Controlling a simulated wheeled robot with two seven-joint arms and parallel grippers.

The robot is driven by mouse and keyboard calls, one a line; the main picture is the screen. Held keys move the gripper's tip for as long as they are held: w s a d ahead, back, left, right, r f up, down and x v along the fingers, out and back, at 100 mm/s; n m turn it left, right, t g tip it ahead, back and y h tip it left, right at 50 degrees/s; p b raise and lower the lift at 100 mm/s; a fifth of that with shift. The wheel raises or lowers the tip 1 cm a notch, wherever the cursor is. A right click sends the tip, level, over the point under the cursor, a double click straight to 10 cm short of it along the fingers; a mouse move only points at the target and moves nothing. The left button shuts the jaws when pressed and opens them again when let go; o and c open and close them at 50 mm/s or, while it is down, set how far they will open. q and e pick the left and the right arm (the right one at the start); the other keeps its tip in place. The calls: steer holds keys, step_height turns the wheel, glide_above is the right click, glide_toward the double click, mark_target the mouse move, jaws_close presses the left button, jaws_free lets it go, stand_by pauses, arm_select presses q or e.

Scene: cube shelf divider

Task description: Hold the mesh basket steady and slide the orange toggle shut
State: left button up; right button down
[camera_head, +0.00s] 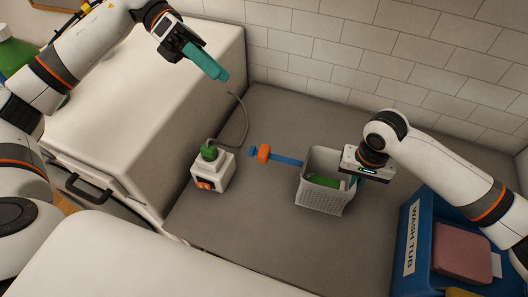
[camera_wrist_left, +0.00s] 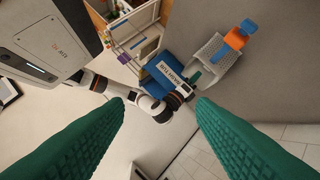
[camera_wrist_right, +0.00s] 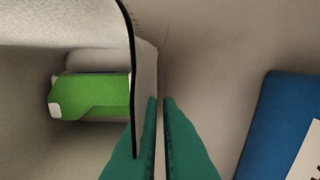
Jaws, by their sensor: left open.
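The light grey mesh basket (camera_head: 322,197) stands upright on the grey counter, with a green item (camera_head: 322,181) inside. Left of it, the orange toggle (camera_head: 263,153) sits on a blue bar (camera_head: 287,161) that runs to the basket; the toggle also shows in the left wrist view (camera_wrist_left: 236,38). My right gripper (camera_head: 352,184) is at the basket's right rim. In the right wrist view its green fingers (camera_wrist_right: 160,105) are close together with the basket wall between them. My left gripper (camera_head: 222,76) is open and empty, high above the counter, apart from the toggle.
A white switch box (camera_head: 211,175) with a green plug (camera_head: 209,152) and cable stands left of the toggle. A blue wash tub (camera_head: 412,245) with a pink block (camera_head: 463,258) is at the right. A large white appliance (camera_head: 150,100) borders the left. The counter in front is clear.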

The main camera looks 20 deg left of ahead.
arm_select(q)
steer(key=d+f+m+y, duration=0.3)
steer(key=d+f+y, duration=0.2)
steer(key=f, duration=0.3)
steer(key=m+t+y, duration=0.3)
steer(key=y, duration=0.2)
glide_toward(263, 149)
steer(key=shift+x, duration=4.5)
steer(key=shift+c, duration=0.5)
steer(key=c, duration=0.5)
